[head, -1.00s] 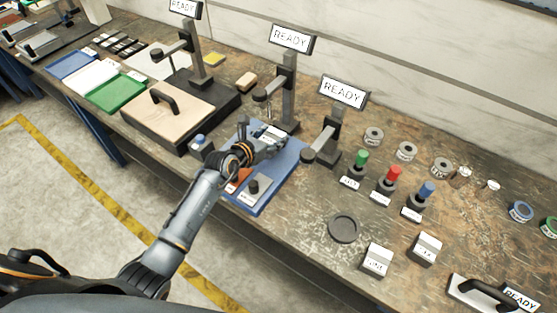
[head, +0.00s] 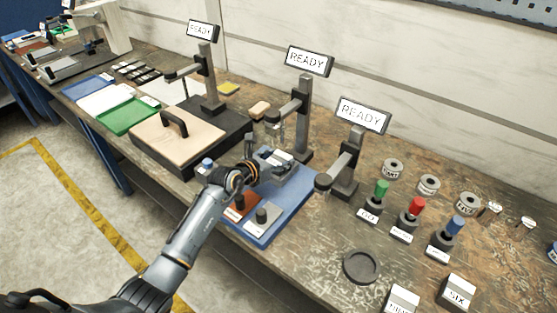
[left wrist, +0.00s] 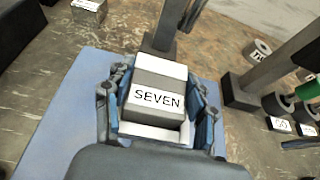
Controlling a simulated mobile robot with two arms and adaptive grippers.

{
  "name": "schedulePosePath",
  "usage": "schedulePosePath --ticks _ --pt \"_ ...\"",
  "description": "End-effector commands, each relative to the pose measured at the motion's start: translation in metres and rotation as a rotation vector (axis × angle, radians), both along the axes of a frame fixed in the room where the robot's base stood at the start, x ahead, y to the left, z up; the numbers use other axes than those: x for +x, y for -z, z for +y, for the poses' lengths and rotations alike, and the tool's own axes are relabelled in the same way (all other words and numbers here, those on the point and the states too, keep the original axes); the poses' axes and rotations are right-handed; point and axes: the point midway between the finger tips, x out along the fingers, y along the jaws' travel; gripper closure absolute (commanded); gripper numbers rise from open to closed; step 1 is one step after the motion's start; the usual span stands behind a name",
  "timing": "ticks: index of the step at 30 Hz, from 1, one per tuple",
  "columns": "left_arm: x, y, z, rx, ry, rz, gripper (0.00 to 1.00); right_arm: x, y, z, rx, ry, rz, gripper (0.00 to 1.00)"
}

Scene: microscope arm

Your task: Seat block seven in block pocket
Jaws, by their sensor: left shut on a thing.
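Block seven (left wrist: 155,95) is a grey and white block with the label SEVEN, seen in the left wrist view. My left gripper (left wrist: 160,112) is shut on it, with a finger on each side. In the head view the left gripper (head: 279,168) is over the back part of a blue board (head: 268,233). A white edge (left wrist: 150,131) shows just below the block in the wrist view. I cannot tell whether it belongs to the block pocket or how deep the block sits. The right gripper is not in view.
A post with a READY sign (head: 303,110) stands close behind the left gripper, another (head: 347,165) to its right. A wooden-topped box (head: 178,138) is at left. Blocks (head: 457,290), coloured-top pieces (head: 411,220) and a dark round dish (head: 361,267) are at right.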

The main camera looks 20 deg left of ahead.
Motion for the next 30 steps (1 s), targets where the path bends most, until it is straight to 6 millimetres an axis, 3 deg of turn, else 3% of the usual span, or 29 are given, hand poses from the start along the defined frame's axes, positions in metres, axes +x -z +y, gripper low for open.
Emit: schedulePosePath --ticks 1,8,9,12,23,30 --pt "0.002 -0.007 0.0 -0.003 -0.002 -0.012 1.0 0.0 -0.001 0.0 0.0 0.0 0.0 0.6" --pt "0.002 -0.004 0.0 -0.003 -0.002 -0.011 1.0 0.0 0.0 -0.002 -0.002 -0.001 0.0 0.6" --pt "0.0 0.002 0.0 0.0 0.0 0.002 0.4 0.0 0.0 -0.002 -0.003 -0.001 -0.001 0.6" --pt "0.0 0.001 0.0 0.0 0.0 0.002 0.21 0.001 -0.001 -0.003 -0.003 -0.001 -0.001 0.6" --pt "0.0 -0.002 0.0 0.0 0.0 0.001 0.21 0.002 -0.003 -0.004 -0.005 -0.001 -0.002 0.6" --pt "-0.027 -0.011 0.01 0.003 0.0 0.002 0.21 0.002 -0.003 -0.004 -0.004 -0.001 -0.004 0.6"
